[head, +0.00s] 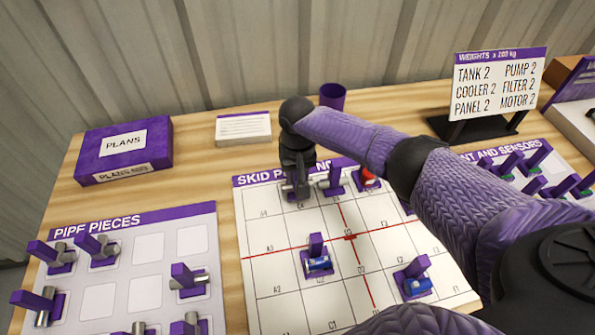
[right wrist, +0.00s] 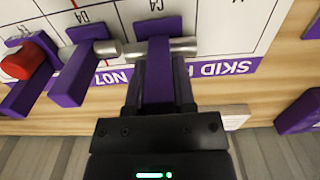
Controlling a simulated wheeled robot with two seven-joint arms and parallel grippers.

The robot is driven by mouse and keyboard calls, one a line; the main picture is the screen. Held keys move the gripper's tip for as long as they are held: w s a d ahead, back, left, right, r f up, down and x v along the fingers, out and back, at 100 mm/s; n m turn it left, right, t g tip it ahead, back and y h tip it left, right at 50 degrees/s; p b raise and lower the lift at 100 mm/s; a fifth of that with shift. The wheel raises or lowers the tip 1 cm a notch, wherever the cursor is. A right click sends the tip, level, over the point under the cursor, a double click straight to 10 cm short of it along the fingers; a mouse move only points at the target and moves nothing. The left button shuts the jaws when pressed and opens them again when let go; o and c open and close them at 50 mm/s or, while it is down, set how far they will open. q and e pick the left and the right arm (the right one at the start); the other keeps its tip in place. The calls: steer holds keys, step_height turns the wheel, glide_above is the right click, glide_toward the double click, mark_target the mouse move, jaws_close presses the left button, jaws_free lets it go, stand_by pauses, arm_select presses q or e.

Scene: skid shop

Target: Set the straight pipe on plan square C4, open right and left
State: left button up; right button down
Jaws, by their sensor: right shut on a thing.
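My right gripper (head: 297,188) is shut on the purple upright handle (right wrist: 158,65) of the straight pipe at the plan's top edge. The pipe's grey ends show beside the jaws in the right wrist view (right wrist: 184,45). It lies crosswise, just below the upside-down label C4 in that view. A second grey pipe piece with a purple handle (head: 333,180) is close beside it, by the label D4; their ends look nearly touching. I cannot tell whether the held pipe rests on the skid plan (head: 285,238). My left gripper is not in view.
A red-topped piece (head: 368,177) stands on the plan's top row. Blue pieces (head: 317,262) and (head: 416,284) stand lower on the plan. The pipe pieces board (head: 147,248) is at left, a weights sign (head: 498,85) at back right. A plans box (head: 123,150) is at back left.

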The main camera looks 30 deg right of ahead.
steer(key=shift+f+b, duration=0.45)
steer(key=shift+f, duration=0.25)
stand_by(0.6)
steer(key=shift+c, duration=1.8)
jaws_free()
steer(key=shift+r, duration=0.1)
steer(key=shift+r+p, duration=0.5)
steer(key=shift+p, duration=0.25)
step_height(320, 180, up, 7)
steer(key=p, duration=0.7)
steer(key=shift+r, duration=0.15)
